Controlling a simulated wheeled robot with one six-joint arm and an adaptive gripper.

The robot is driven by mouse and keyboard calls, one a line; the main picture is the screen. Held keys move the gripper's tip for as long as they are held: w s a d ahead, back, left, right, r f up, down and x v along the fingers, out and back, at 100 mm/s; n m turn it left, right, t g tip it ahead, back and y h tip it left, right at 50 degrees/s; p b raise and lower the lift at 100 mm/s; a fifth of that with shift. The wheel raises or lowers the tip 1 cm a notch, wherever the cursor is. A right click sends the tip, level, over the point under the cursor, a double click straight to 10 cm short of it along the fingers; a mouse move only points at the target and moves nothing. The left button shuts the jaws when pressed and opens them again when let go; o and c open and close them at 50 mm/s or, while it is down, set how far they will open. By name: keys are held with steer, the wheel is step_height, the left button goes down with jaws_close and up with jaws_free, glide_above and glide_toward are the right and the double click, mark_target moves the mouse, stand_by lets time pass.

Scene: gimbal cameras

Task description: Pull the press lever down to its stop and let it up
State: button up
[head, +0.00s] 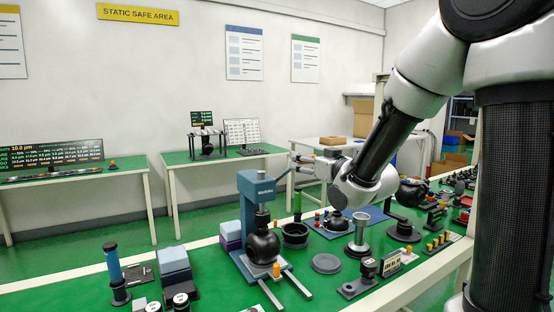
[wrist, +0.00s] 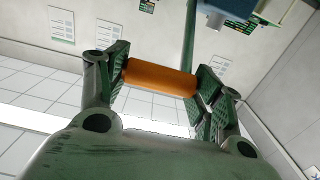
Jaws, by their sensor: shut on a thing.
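The blue arbor press (head: 251,205) stands on the green bench in the head view, with a black round part (head: 263,246) under its ram. Its lever slants up to the right from the press head toward my gripper (head: 298,163). In the wrist view, my gripper (wrist: 160,79) is shut on the orange lever grip (wrist: 158,78), which lies crosswise between the two finger pads. A thin rod (wrist: 190,38) rises from the grip's right end toward a blue part (wrist: 228,14) at the top. In the head view, the grip is too small to make out.
A dark ring-shaped holder (head: 295,236), a grey disc (head: 326,264) and a metal pedestal (head: 359,238) stand right of the press. A blue-handled tool (head: 113,268) and stacked blocks (head: 174,265) stand at left. Several small fixtures crowd the bench at right.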

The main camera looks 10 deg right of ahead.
steer(key=shift+f, duration=0.3)
steer(key=shift+w+a+r, duration=0.15)
steer(key=shift+w+r, duration=0.3)
steer(key=shift+r, duration=0.2)
steer(key=shift+w+a+r, duration=0.1)
steer(key=shift+w+r, duration=0.3)
steer(key=shift+r, duration=0.3)
steer(key=shift+w+a+r, duration=0.2)
steer(key=shift+w+r, duration=0.35)
steer(key=shift+w+a+r, duration=0.15)
steer(key=shift+w+r, duration=0.35)
steer(key=shift+r, duration=0.05)
steer(key=shift+w+a+r, duration=0.2)
steer(key=shift+w+r, duration=0.25)
steer(key=shift+w, duration=0.1)
steer(key=shift+w+a+r, duration=0.15)
steer(key=shift+w+r, duration=0.25)
steer(key=shift+w, duration=0.15)
